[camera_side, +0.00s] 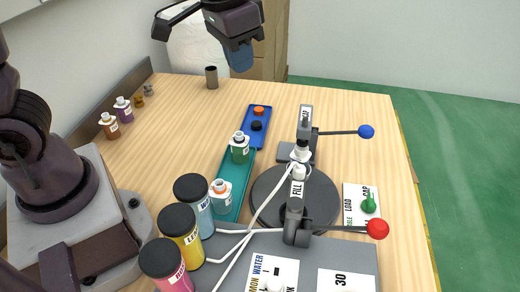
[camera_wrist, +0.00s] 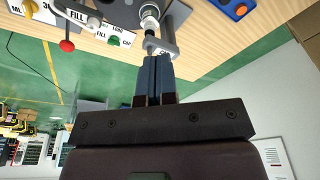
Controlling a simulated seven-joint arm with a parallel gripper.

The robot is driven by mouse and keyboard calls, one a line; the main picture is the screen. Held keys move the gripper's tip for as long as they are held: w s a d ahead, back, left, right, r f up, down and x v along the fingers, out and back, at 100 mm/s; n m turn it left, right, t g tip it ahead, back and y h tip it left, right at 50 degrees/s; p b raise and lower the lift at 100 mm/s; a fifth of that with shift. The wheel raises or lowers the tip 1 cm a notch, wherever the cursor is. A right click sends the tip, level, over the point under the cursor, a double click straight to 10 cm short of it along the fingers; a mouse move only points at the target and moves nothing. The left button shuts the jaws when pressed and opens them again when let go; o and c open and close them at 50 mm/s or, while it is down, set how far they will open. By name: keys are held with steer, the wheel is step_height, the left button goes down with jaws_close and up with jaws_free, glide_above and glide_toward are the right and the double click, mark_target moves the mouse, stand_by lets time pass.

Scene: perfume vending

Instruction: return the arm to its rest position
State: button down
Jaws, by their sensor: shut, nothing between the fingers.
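My gripper (camera_side: 240,58) is up in the air above the far part of the wooden table, at the top of the side view. In the wrist view its blue fingers (camera_wrist: 155,75) are together with nothing between them. No object touches it in the side view. The wrist view shows the head station with a white-topped bottle (camera_wrist: 149,18) beyond the fingertips.
A dark turntable (camera_side: 265,200) stands between the fill lever with a red knob (camera_side: 377,229) and the head lever with a blue knob (camera_side: 366,131). A teal tray (camera_side: 234,205), a blue tray (camera_side: 250,135), several black-lidded jars (camera_side: 187,232) and small bottles stand left of it.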

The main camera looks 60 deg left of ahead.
steer(key=s+a+r+t, duration=0.1)
steer(key=s+a+r, duration=0.1)
steer(key=s, duration=0.5)
steer(key=s+a+r+t, duration=0.2)
steer(key=s, duration=0.4)
steer(key=shift+s+r+n, duration=0.4)
stand_by(0.5)
